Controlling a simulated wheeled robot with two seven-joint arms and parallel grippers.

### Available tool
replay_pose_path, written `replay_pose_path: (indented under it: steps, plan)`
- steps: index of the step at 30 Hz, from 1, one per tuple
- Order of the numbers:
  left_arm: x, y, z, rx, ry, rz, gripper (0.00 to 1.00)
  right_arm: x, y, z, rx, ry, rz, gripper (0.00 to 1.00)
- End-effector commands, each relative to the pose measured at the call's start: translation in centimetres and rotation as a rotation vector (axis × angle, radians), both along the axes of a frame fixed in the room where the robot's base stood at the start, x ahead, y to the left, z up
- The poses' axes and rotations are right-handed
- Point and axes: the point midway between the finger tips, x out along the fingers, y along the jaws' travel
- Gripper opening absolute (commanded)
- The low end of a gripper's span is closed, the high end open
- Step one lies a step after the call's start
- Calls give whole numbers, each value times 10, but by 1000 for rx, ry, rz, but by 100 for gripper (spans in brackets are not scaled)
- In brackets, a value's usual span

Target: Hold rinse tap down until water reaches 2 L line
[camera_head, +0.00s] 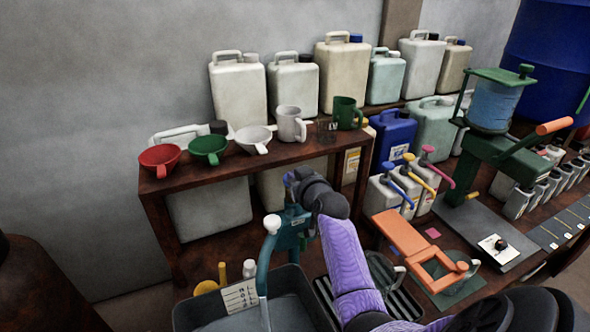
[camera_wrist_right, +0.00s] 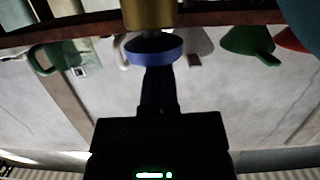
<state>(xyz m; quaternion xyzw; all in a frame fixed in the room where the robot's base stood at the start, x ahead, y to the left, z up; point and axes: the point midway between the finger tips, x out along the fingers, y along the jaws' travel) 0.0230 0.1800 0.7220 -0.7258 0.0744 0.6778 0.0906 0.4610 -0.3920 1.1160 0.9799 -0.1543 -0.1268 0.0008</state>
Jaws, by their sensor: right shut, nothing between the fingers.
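My right gripper (camera_head: 302,182) is at the end of the purple-sleeved arm, above a teal stand (camera_head: 291,232) beside a dark tub (camera_head: 182,318). In the right wrist view, the shut fingers (camera_wrist_right: 160,72) meet or nearly meet a blue round cap (camera_wrist_right: 155,50) on a brass-coloured cylinder (camera_wrist_right: 149,16); I cannot tell whether it is pressed. That view looks upside down. The tub has a white label card (camera_head: 240,296) at its rim. I cannot make out a water level or the 2 L line. My left gripper is not in view.
A brown shelf (camera_head: 270,158) behind holds a red funnel (camera_head: 160,158), a green funnel (camera_head: 208,149), a white funnel (camera_head: 254,139) and mugs. An orange-handled press (camera_head: 415,245) and several bottles stand to the right. A slatted drain tray (camera_head: 398,302) lies beside my arm.

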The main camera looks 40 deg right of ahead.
Motion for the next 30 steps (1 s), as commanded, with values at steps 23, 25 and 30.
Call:
replay_pose_path:
  steps: [23, 25, 30]
  plan:
    - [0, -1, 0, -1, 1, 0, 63, 0, 1, -3, 3, 7, 2, 0]
    - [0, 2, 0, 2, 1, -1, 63, 0, 1, -3, 3, 7, 2, 0]
    - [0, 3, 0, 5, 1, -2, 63, 0, 1, -3, 3, 7, 2, 0]
